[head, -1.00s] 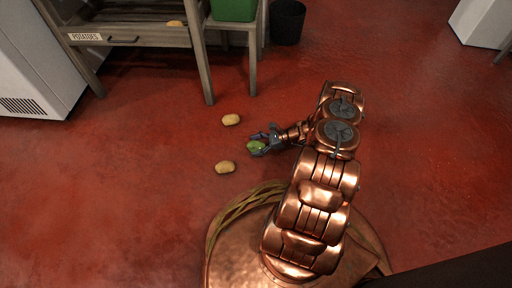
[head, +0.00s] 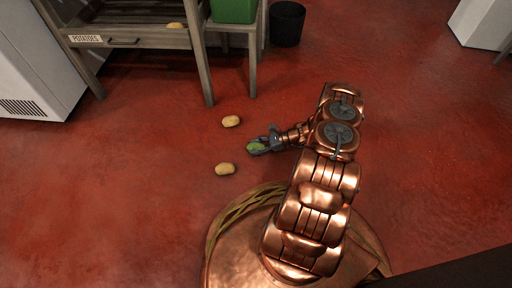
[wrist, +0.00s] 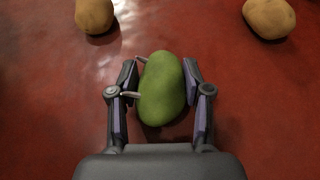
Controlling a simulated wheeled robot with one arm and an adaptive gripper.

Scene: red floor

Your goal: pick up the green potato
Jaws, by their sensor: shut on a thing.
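The green potato (wrist: 162,90) is between the two fingers of my gripper (wrist: 160,95) in the wrist view. My gripper is shut on it, with a finger on each side. In the head view the green potato (head: 254,147) shows at the tip of my gripper (head: 262,146), partly covered by the fingers. It is at or close to the red floor; I cannot tell whether it touches it.
Two tan potatoes lie on the floor, one beyond (head: 231,121) and one nearer (head: 225,169); both also show in the wrist view (wrist: 94,14) (wrist: 269,17). A wooden stand labelled POTATOES (head: 130,42), a green bin (head: 234,10) and a black bucket (head: 287,23) stand behind. Floor at right is clear.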

